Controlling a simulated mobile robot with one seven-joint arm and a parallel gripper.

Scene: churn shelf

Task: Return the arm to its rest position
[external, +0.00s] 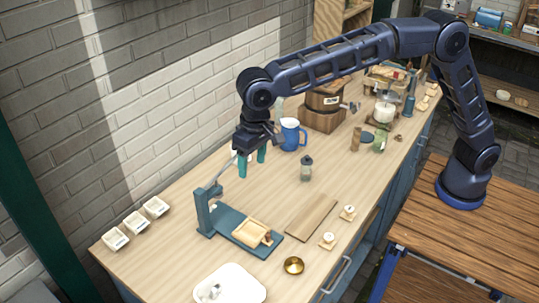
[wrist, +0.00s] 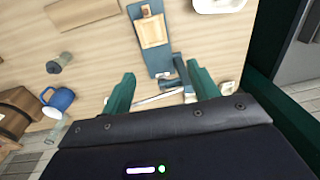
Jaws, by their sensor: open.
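My gripper (external: 252,163) is at the end of my dark blue arm, raised above the wooden counter (external: 175,225) near the brick wall. Its two green fingers stand apart in the wrist view (wrist: 163,88), and nothing is held between them. The arm is stretched out from its base at the right, over the counter. Below and in front of the gripper is a blue press-like stand with a lever (external: 205,212). A square wooden mould (external: 252,233) sits on its base plate. The mould also shows in the wrist view (wrist: 152,32).
A blue mug (external: 290,135), a wooden churn (external: 322,108) and a small grey jar (external: 306,168) stand near the gripper. Several small white tubs (external: 135,222) line the left end. A white tray (external: 230,284), a cutting board (external: 311,216) and a brass bowl (external: 293,265) are at the front.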

